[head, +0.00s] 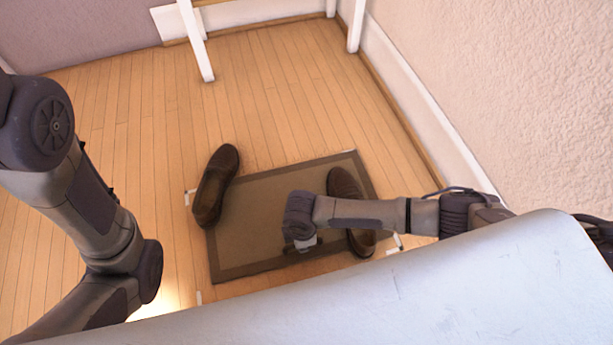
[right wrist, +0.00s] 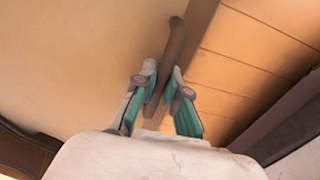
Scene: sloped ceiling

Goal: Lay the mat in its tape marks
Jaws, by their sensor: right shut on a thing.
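The mat (head: 262,212), brown with a darker border, lies on the wood floor, turned at a slant. White tape marks show left of it (head: 188,197), below its lower left corner (head: 199,298) and right of it (head: 397,242). My right gripper (head: 303,244) is low at the mat's near edge.
A brown shoe (head: 215,185) lies over the mat's left edge. Another shoe (head: 343,184) lies on its right side, partly hidden under my right forearm. White furniture legs (head: 196,40) stand at the back. A wall with white skirting (head: 420,100) bounds the right. Floor behind the mat is clear.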

